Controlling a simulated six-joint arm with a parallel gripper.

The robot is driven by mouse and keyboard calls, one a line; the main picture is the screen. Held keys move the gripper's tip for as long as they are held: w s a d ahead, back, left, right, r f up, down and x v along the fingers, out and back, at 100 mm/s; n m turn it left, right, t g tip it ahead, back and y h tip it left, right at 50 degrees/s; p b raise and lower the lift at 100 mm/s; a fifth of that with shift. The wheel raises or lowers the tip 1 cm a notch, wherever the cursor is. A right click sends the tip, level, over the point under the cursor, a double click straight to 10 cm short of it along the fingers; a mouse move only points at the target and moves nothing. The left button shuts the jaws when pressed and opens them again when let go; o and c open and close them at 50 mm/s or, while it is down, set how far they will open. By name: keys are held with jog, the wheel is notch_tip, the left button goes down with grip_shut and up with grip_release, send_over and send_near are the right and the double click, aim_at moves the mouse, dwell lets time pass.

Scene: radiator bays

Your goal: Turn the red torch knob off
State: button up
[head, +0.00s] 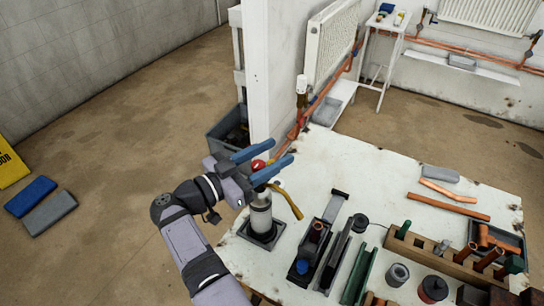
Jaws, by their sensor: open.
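The red torch knob (258,165) sits at the top of the torch, whose grey and white canister (261,214) stands upright in a dark square holder (262,235) at the table's left edge. A brass-coloured tube (288,203) curves out to the right of the canister. My gripper (282,151) is open, with its two blue fingers pointing up and right. The knob shows between the fingers. I cannot tell from this view whether either finger touches it. The fingers and wrist hide part of the torch top.
The pale table (345,165) carries dark trays, a green channel (358,275), a wooden rack (430,260) and copper pipes (448,206) to the right. A white wall end (270,70) and a grey bin (232,130) stand behind the gripper. The table's back middle is clear.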

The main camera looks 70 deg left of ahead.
notch_tip(320, 180, up, 9)
jog(key=p, duration=0.5)
jog(key=shift+r, duration=0.15)
